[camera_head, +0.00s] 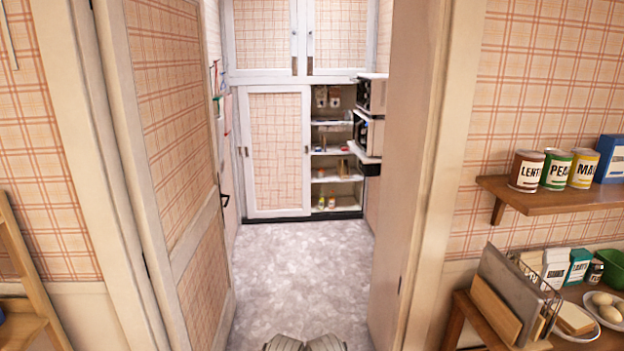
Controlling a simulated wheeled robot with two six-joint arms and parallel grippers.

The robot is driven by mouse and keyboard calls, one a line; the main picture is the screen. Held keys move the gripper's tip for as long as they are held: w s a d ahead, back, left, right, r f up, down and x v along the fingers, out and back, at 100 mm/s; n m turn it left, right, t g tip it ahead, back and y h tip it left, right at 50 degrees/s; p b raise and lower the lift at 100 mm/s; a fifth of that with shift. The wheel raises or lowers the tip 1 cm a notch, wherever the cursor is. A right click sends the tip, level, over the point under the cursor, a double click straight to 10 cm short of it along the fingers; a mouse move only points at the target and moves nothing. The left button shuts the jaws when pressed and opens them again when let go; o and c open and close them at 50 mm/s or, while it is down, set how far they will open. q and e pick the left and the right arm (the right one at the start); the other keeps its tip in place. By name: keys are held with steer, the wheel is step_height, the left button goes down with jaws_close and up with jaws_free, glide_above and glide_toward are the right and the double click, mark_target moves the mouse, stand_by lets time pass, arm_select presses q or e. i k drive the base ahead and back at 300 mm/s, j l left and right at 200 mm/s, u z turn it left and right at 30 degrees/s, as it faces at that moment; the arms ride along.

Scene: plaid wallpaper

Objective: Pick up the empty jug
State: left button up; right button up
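I see no jug that I can make out in the head view. Neither of my grippers can be made out. Two pale ribbed shapes show at the bottom centre edge, cut off by the frame; I cannot tell what they are.
An open doorway leads to a clear grey floor (290,265). A plaid door (185,130) stands open at left. A cupboard (278,150) with open shelves stands at the far end. At right, a wall shelf (545,200) holds cans; below, a rack (535,285) and plates stand on a surface.

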mark_target(346, 113)
steer(key=i, duration=5.25)
steer(key=i+j+z, duration=0.1)
steer(key=i+z, duration=0.25)
steer(key=i, duration=0.15)
